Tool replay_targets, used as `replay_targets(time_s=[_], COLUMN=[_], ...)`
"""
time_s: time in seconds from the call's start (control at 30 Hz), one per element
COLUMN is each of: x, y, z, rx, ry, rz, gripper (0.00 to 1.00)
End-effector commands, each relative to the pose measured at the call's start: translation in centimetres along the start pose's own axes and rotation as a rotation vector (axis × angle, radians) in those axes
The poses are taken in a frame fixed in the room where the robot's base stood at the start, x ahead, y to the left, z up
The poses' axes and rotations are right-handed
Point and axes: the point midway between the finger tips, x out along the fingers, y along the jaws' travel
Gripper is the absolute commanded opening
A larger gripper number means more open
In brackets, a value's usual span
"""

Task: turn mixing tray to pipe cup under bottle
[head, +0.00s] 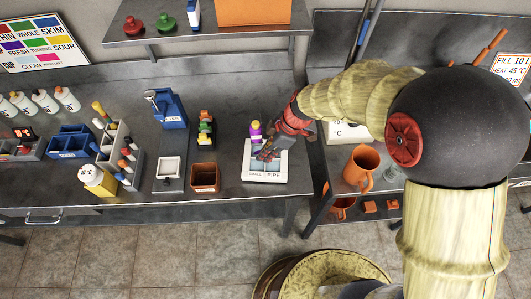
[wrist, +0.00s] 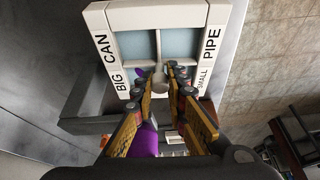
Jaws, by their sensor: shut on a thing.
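The white mixing tray (head: 281,180) lies on the dark bench in the head view, its front edge lettered SMALL and PIPE. In the wrist view the tray (wrist: 158,15) shows pale blue cups split by a white divider, lettered BIG and CAN on the left, SMALL and PIPE on the right. The PIPE cup is at the upper right there. My gripper (wrist: 160,82) is shut on a small grey-white part at the tray's middle; the fingers hide most of it. A purple and yellow bottle (head: 255,131) is at the tray's far left side, close to my gripper. Purple also shows behind the fingers in the wrist view.
An orange mug (head: 361,168) stands right, past a gap between benches. Bare bench lies in front of the box.

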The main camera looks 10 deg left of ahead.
Motion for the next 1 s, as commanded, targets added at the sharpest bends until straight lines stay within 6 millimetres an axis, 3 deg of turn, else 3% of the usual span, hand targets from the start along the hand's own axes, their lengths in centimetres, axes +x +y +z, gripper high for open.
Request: replay_targets(time_s=[0.6, 1.0], x=[-0.15, -0.21], y=[-0.01, 0.04], z=[-0.13, -0.13], rx=[0.497, 0.711], ry=[0.001, 0.001], rz=[0.210, 0.296], gripper=[0.00, 0.00])
